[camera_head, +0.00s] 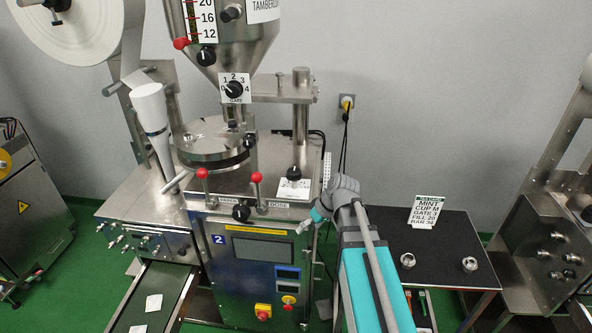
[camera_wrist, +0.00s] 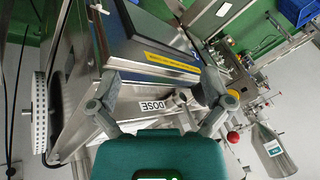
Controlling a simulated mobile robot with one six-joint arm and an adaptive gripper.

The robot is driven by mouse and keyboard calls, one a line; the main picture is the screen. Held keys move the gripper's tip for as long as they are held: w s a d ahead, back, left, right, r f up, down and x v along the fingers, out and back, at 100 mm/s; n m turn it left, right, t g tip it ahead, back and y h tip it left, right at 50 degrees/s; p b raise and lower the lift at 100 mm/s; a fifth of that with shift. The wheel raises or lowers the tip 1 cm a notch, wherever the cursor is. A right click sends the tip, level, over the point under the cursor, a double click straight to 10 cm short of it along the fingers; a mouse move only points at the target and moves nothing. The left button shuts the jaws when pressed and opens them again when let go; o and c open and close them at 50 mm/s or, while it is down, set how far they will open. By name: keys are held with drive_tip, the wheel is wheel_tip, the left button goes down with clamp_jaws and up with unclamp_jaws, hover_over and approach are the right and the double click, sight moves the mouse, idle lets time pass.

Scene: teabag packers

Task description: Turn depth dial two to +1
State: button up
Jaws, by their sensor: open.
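The machine marked 2 (camera_head: 218,239) stands in the middle of the head view. A black knob (camera_head: 295,173) stands on a white plate (camera_head: 294,189) at its right top corner; the plate's marks are too small to read. Another black knob (camera_head: 240,212) sits on the front edge, beside the DOSE label (camera_head: 277,205). I cannot tell which knob is depth dial two, or read any setting. My gripper (camera_head: 307,224) is at the machine's front right corner. In the wrist view its fingers (camera_wrist: 163,88) are spread and empty, with the DOSE label (camera_wrist: 155,104) between them.
Two red-tipped levers (camera_head: 257,178) (camera_head: 203,174) rise from the machine's top. The hopper (camera_head: 232,50) stands above. A dark table (camera_head: 440,260) with metal rings and a recipe card (camera_head: 424,211) is at right.

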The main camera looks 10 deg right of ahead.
drive_tip(key=w+d+r+n+t+y+p, duration=0.1)
drive_tip(key=w+d+r+n+t+y, duration=0.2)
drive_tip(key=w+r, duration=0.35)
drive_tip(key=n+t+y+p, duration=0.1)
drive_tip(key=n+t+y, duration=0.2)
approach(298, 172)
drive_tip(key=v, duration=0.2)
drive_tip(key=shift+d+r, duration=0.3)
drive_tip(key=shift+d, duration=0.05)
drive_tip(key=shift+w+a+f, duration=0.1)
drive_tip(key=shift+g, duration=0.3)
drive_tip(key=b+x, duration=0.5)
drive_tip(key=x, duration=0.8)
drive_tip(key=shift+w+a+f, duration=0.1)
drive_tip(key=shift+w+a, duration=0.1)
